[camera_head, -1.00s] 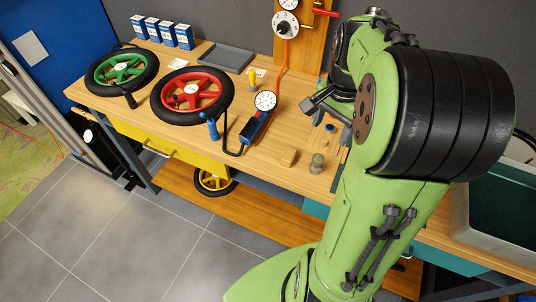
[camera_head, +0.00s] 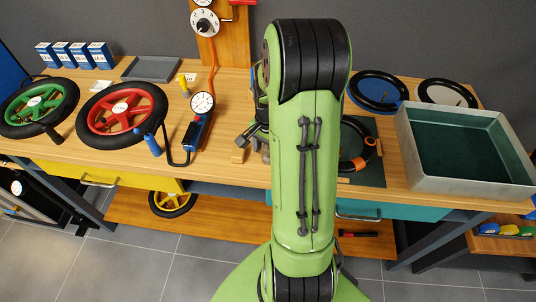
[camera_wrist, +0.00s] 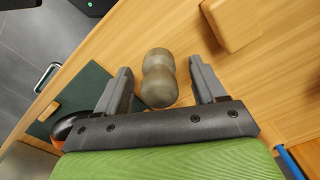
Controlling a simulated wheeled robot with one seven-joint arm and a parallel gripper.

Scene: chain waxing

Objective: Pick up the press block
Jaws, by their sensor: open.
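My gripper (camera_wrist: 160,66) is open in the wrist view. Its two grey fingers stand on either side of a grey-brown, rounded, two-lobed piece (camera_wrist: 159,82), with a gap on both sides. A light wooden block (camera_wrist: 232,22) with rounded edges sits on the wooden bench beyond the right finger, apart from the gripper. The frames carry no label, so I cannot tell for sure which of these is the press block. In the head view the wooden block (camera_head: 238,156) shows just left of my arm, which hides most of the gripper and the rounded piece.
The wooden bench (camera_head: 222,125) holds a red wheel (camera_head: 122,111), a green wheel (camera_head: 38,106) and a pump with a gauge (camera_head: 203,103) on the left. A dark green mat (camera_head: 372,176) and a grey-walled tray (camera_head: 470,185) lie to the right.

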